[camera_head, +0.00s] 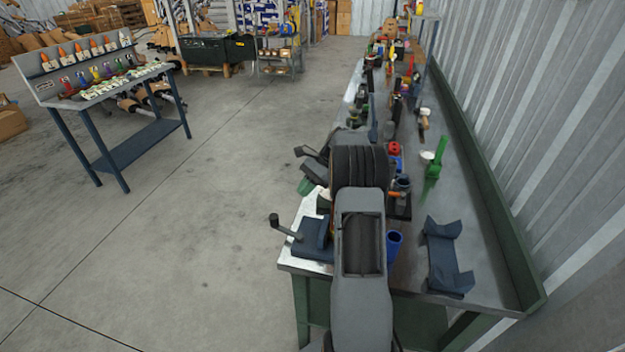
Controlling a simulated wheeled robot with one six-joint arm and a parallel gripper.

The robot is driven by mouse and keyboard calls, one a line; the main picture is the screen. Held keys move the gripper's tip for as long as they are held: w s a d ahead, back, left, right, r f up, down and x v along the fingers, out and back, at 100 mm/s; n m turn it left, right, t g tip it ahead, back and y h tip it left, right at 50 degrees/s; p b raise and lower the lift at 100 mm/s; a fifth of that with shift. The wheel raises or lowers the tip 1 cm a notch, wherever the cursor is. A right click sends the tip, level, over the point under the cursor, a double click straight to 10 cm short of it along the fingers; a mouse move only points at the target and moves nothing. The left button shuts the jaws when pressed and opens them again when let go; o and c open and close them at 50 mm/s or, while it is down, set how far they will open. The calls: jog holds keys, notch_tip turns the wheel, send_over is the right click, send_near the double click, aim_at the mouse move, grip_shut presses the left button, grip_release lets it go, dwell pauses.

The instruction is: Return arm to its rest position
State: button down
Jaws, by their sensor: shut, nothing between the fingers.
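My arm (361,262) rises from the bottom middle of the head view. A broad grey link with a dark recess stands upright in front of the near end of the workbench. A dark ribbed joint (359,166) tops it. My arm covers part of the bench.
A long workbench (470,232) runs along the corrugated wall at right. On it are a dark blue bracket (445,257), a green tool (434,171), a blue cup (394,246) and a vise-like tool (312,238). A second table (133,146) stands left; floor between is clear.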

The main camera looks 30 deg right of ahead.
jog(key=v, duration=0.4)
jog(key=s+a+r+n+h, duration=0.3)
jog(key=a+r+n, duration=0.1)
jog(key=a, duration=0.3)
jog(key=s+a+r+n+h, duration=0.2)
jog(key=s+a+r+n, duration=0.1)
jog(key=a, duration=0.3)
jog(key=s+a+n+t+h, duration=0.2)
jog(key=s+a+n, duration=0.2)
jog(key=s, duration=0.3)
jog(key=s+a+f+n+t+h, duration=0.1)
jog(key=s+a+n+t+h, duration=0.1)
jog(key=s+a+n, duration=0.2)
jog(key=shift+s+a+f+n, duration=0.15)
jog(key=shift+s+a+n, duration=0.25)
jog(key=shift+s+n, duration=1.3)
jog(key=shift+s+d+m, duration=0.1)
jog(key=shift+s+m, duration=0.15)
jog(key=shift+m, duration=0.15)
